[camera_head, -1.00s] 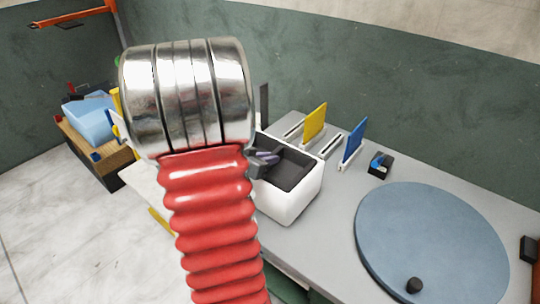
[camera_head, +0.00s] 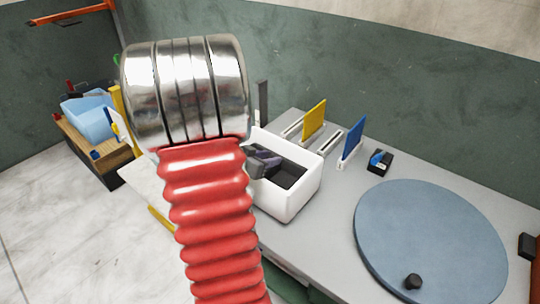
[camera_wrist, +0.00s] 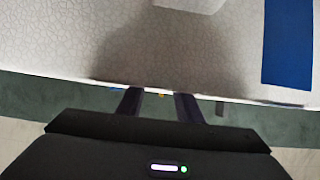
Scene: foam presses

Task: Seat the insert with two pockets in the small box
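The small box (camera_head: 291,201) is white and open-topped and stands on the grey table in the head view. The dark insert (camera_head: 286,174) lies inside it, below the rim, with white inner wall showing above it. Its two pockets are not clearly told apart, and its left part is hidden behind my gripper and arm. My gripper (camera_head: 269,163) is at the box's left side, its fingers reaching over the opening. In the wrist view my gripper's two fingers (camera_wrist: 160,104) stand apart with a clear gap and nothing dark held between them. Whether a finger touches the insert cannot be told.
A yellow panel (camera_head: 314,121) and a blue panel (camera_head: 352,139) stand upright behind the box. A large blue-grey disc (camera_head: 430,235) with a black knob covers the table's right. A blue bin (camera_head: 88,119) stands far left.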

